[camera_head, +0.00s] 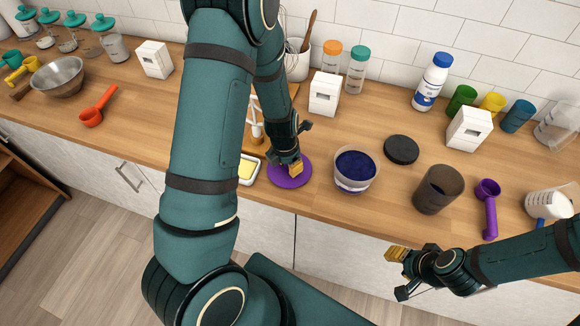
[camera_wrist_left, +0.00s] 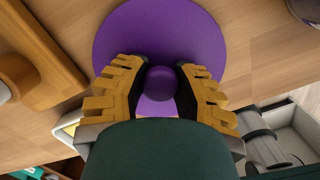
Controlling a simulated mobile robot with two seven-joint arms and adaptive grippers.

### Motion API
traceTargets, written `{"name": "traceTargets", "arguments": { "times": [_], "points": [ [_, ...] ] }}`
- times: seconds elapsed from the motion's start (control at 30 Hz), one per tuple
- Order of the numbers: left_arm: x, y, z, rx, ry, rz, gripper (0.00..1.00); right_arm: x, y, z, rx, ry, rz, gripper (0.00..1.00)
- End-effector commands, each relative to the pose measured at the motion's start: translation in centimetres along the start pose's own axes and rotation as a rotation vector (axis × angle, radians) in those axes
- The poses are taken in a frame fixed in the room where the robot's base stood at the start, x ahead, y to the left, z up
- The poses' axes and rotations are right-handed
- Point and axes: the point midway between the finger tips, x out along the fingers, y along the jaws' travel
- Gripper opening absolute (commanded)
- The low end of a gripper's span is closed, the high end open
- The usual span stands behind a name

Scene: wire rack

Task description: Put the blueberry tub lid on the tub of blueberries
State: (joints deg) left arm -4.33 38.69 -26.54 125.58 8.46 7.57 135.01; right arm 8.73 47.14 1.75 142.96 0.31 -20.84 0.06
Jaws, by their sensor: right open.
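The blueberry tub lid (camera_head: 286,180) is a flat purple disc with a round knob, on the wooden counter left of the tub; I cannot tell if it is lifted slightly. It also fills the top of the left wrist view (camera_wrist_left: 160,30). My left gripper (camera_head: 295,167) points down over it, its yellow fingers on either side of the knob (camera_wrist_left: 161,84), apparently touching it. The tub of blueberries (camera_head: 355,185) is clear, open and upright, with dark blue berries inside. My right gripper (camera_head: 395,272) is open and empty, in front of the counter edge.
A butter dish (camera_head: 245,172) sits just left of the lid. A black disc (camera_head: 401,149) and a brown cup (camera_head: 437,190) stand right of the tub. A white box (camera_head: 324,94) and jars stand behind. A narrow strip of counter separates lid and tub.

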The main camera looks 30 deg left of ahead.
Motion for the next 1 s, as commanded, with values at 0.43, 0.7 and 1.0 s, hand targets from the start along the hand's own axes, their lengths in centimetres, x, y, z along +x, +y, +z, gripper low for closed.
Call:
{"name": "traceTargets", "arguments": {
  "times": [0.43,0.7,1.0],
  "points": [
    [-0.4,0.0,0.0,0.001,0.000,0.000,0.00,-0.4,-0.1,0.0,0.000,0.000,0.000,0.43],
    [-1.2,0.0,0.1,0.000,0.000,0.000,0.00,-1.0,-0.4,-0.1,0.000,0.000,0.000,0.43],
    [-2.0,0.0,0.2,0.001,0.000,0.000,0.00,-1.7,-0.7,-0.2,0.000,0.000,0.000,0.43]
  ]
}}
